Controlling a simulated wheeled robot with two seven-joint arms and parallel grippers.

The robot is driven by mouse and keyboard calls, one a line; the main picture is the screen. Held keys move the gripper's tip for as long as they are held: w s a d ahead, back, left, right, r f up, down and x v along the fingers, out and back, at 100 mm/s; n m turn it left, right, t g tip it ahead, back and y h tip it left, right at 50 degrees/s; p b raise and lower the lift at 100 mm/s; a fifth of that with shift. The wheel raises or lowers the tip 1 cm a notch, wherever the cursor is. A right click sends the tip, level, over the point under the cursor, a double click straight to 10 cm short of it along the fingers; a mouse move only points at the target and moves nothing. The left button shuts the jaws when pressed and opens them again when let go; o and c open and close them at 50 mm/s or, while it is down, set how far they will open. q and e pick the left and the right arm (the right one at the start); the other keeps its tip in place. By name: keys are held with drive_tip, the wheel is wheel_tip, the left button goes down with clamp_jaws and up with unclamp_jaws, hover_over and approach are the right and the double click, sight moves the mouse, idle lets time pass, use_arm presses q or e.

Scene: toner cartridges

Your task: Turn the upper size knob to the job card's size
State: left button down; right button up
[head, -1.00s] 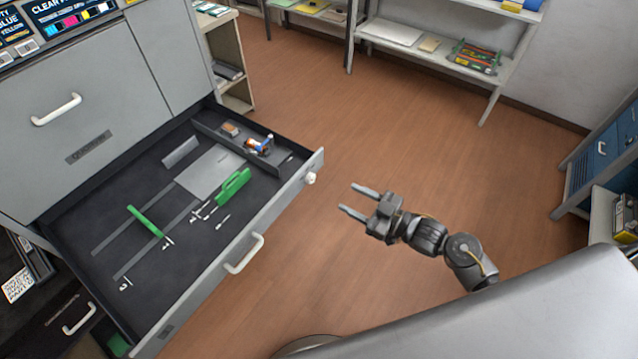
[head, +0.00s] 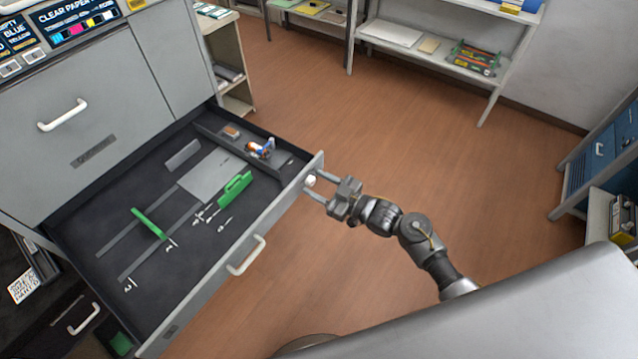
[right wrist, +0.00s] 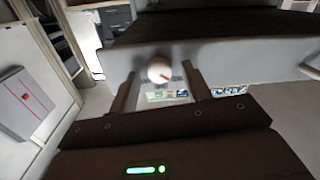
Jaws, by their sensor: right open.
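The white size knob (head: 310,180) is on the front face of the open upper drawer (head: 215,262), near its right end. In the right wrist view the fingers (right wrist: 162,82) stand left and right of the knob, with gaps. I cannot tell the job card or read its size. My left gripper is not in view.
Inside the drawer are a green fixed guide (head: 236,188), a green bar (head: 149,224) and a grey plate. A drawer handle (head: 246,255) sticks out left of the knob. A lower drawer is partly open below. The brown floor (head: 430,150) to the right is free.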

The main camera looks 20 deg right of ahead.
drive_tip(key=shift+c, duration=0.5)
drive_tip(key=c, duration=0.9)
drive_tip(key=shift+r+m+p, duration=0.15)
drive_tip(key=shift+m+p, duration=0.65)
drive_tip(key=shift+m, duration=0.2)
drive_tip(key=m+p, duration=0.1)
drive_tip(key=m, duration=0.1)
drive_tip(key=shift+m, duration=0.3)
drive_tip(key=m+p, duration=0.3)
drive_tip(key=m, duration=0.2)
drive_tip(key=shift+w+f+m, duration=0.1)
drive_tip(key=shift+f+m, duration=0.1)
drive_tip(key=shift+m, duration=0.1)
